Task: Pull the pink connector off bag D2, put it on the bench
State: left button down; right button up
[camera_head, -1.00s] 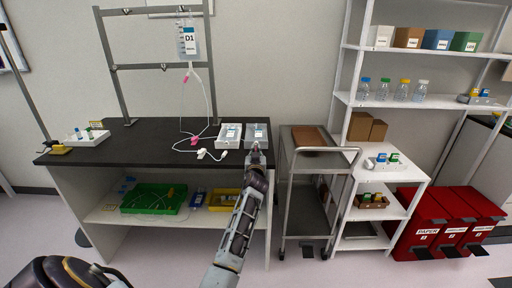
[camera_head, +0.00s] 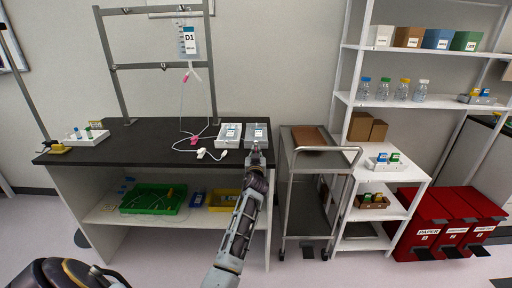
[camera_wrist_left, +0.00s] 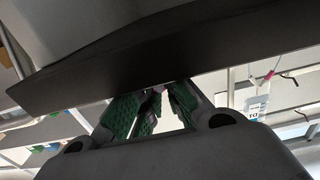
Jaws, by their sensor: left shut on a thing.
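My left gripper (camera_head: 256,148) is at the bench's front edge, just in front of the grey tray. In the left wrist view its green-padded fingers (camera_wrist_left: 155,105) are shut on a small pinkish thing (camera_wrist_left: 158,88), mostly hidden. A clear bag labelled D1 (camera_head: 189,42) hangs from the rack; it also shows upside down in the left wrist view (camera_wrist_left: 256,108). A pink connector (camera_head: 186,77) shows under this bag, and another pink piece (camera_head: 194,140) lies by the tubing on the bench (camera_head: 140,135). I read no D2 label. My right gripper is not in view.
A white tray (camera_head: 229,144) and the grey tray (camera_head: 247,142) stand at the bench's right end. A steel cart (camera_head: 300,215) is close on the right. Left of the tubing, the bench top is mostly clear up to a white rack (camera_head: 88,139).

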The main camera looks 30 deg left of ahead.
pick_arm(q)
jog(key=shift+f, duration=0.1)
jog(key=c, duration=1.5)
grip_release()
jog(key=shift+r, duration=5.05)
